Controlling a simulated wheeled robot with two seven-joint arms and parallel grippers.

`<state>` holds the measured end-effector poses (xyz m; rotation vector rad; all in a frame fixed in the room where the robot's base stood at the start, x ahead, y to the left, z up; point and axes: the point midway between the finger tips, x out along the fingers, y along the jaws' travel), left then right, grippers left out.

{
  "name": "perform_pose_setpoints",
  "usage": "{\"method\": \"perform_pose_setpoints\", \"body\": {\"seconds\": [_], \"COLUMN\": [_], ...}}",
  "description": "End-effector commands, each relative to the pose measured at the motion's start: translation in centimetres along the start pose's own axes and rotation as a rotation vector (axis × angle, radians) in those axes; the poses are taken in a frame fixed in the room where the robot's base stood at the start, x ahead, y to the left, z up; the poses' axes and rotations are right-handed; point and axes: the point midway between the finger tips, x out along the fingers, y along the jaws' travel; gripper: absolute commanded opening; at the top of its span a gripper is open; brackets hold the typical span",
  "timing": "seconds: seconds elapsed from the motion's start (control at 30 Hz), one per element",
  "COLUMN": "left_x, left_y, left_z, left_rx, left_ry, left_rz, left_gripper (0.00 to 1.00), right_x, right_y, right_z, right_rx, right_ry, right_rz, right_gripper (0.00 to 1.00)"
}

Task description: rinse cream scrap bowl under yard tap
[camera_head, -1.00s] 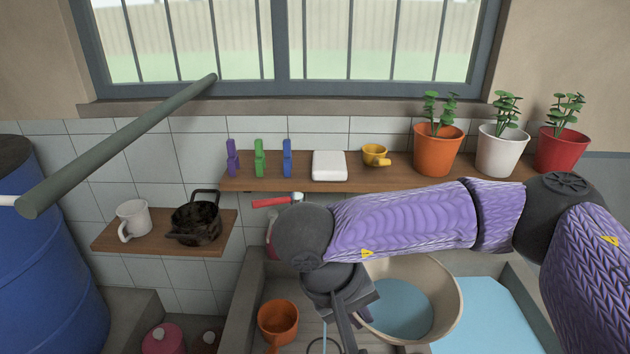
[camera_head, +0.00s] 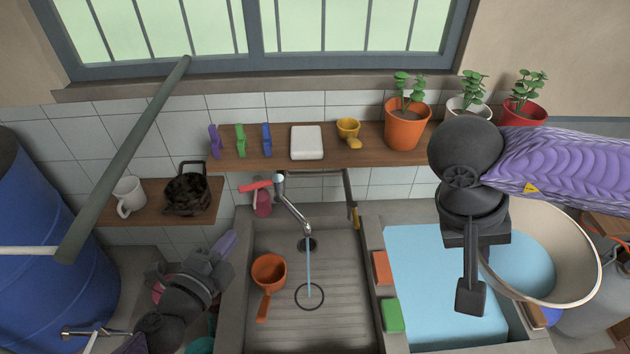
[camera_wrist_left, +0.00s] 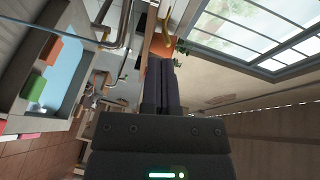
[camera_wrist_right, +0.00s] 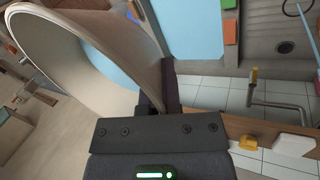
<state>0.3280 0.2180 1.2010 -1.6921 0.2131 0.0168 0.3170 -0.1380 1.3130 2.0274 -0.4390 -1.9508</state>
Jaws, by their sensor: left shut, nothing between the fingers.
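The cream bowl (camera_head: 587,262) is at the right in the head view, tilted, beside and partly over the right end of the water-filled basin. Pale blue shows inside it; I cannot tell whether that is water. My right gripper (camera_head: 474,290) is shut on its rim; the right wrist view shows the bowl wall (camera_wrist_right: 150,45) at the fingers (camera_wrist_right: 160,95). The tap (camera_head: 292,207), with a red handle, runs a thin stream (camera_head: 309,265) into the grey sink, away from the bowl. My left gripper (camera_head: 215,262) is shut and empty, left of the sink.
An orange dipper (camera_head: 268,272) lies in the sink (camera_head: 340,300). An orange block (camera_head: 382,268) and a green block (camera_head: 392,316) sit on the divider beside the blue-water basin (camera_head: 430,250). Shelves behind hold a mug (camera_head: 129,196), a dark pot (camera_head: 186,190) and plants (camera_head: 407,125).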

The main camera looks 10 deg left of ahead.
Motion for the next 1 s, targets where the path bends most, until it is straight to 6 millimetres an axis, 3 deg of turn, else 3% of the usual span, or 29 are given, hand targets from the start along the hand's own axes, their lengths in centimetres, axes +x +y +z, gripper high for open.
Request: {"method": "perform_pose_setpoints", "body": {"seconds": [0.33,0.5,0.7,1.0], "left_x": [7.2,10.3,11.9,12.2], "left_y": [-0.1,0.4,0.3,0.1], "left_z": [0.0,0.9,2.6,2.9], "left_rx": [-0.001,-0.001,-0.003,-0.003], "left_ry": [-0.001,-0.003,-0.002,-0.002], "left_rz": [-0.001,0.0,0.001,0.002], "left_gripper": [0.0,0.0,0.0,0.0], "right_x": [-0.8,0.1,0.9,0.9], "right_y": [0.3,0.0,-0.4,-0.4], "right_z": [0.0,0.0,0.0,0.0], "right_rx": [0.0,0.0,0.0,0.0], "right_ry": [0.001,0.0,0.0,0.0], "right_rz": [0.0,0.0,0.0,0.0], "right_gripper": [0.0,0.0,0.0,0.0]}}
